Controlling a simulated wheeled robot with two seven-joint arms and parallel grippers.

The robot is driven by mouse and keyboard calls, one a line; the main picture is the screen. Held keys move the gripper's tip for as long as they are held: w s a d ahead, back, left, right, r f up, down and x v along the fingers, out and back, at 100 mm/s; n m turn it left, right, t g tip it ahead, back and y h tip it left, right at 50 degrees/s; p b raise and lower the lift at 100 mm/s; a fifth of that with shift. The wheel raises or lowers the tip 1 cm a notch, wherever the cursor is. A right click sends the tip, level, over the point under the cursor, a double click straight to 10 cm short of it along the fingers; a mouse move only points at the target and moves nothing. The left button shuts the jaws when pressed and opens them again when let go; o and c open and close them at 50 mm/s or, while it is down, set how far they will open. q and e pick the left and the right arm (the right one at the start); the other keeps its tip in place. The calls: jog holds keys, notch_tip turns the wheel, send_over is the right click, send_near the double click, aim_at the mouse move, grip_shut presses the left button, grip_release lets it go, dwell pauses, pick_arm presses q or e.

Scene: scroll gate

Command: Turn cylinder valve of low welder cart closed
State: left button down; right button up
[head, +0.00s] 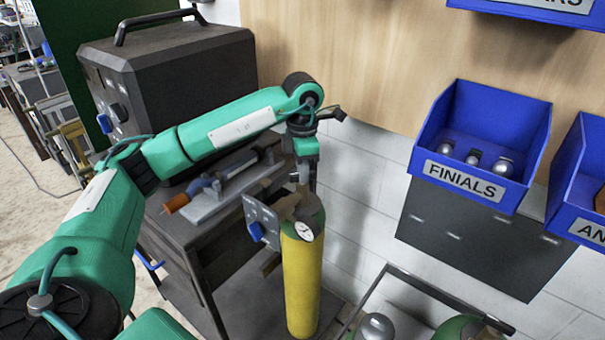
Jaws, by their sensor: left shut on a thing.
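The welder cart (165,232) is dark grey, with a black welder box (185,85) on top. A yellow gas cylinder (302,285) with a green shoulder stands upright at the cart's right side. A round gauge (304,231) shows at its shoulder. My left gripper (302,186) points down over the cylinder's top from above. It is shut on the cylinder valve, which is mostly hidden behind the fingers, so its turn angle cannot be told. My right gripper is not in view.
A grey plate (262,222) with a blue knob stands just left of the cylinder's top. An orange-handled tool (190,193) lies on the cart. A blue FINIALS bin (480,145) hangs on the wall at right. A metal frame (425,290) with more cylinders stands at lower right.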

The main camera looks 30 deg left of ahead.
pick_arm(q)
jog(key=m+b, duration=0.1)
jog(key=m, duration=0.4)
jog(key=shift+m+b, duration=0.3)
jog(key=shift+b, duration=0.1)
jog(key=shift+r+m+b, duration=0.15)
jog(key=shift+m+b, duration=0.45)
jog(key=shift+m, duration=1.9)
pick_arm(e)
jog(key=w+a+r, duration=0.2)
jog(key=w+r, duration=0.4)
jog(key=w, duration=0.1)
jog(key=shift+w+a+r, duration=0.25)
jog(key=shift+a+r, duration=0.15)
pick_arm(q)
jog(key=c, duration=1.5)
grip_release()
jog(key=shift+o, duration=0.2)
notch_tip(320, 180, up, 7)
jog(key=shift+f, duration=0.1)
notch_tip(320, 180, up, 7)
jog(key=p, duration=0.1)
jog(key=shift+p, duration=0.3)
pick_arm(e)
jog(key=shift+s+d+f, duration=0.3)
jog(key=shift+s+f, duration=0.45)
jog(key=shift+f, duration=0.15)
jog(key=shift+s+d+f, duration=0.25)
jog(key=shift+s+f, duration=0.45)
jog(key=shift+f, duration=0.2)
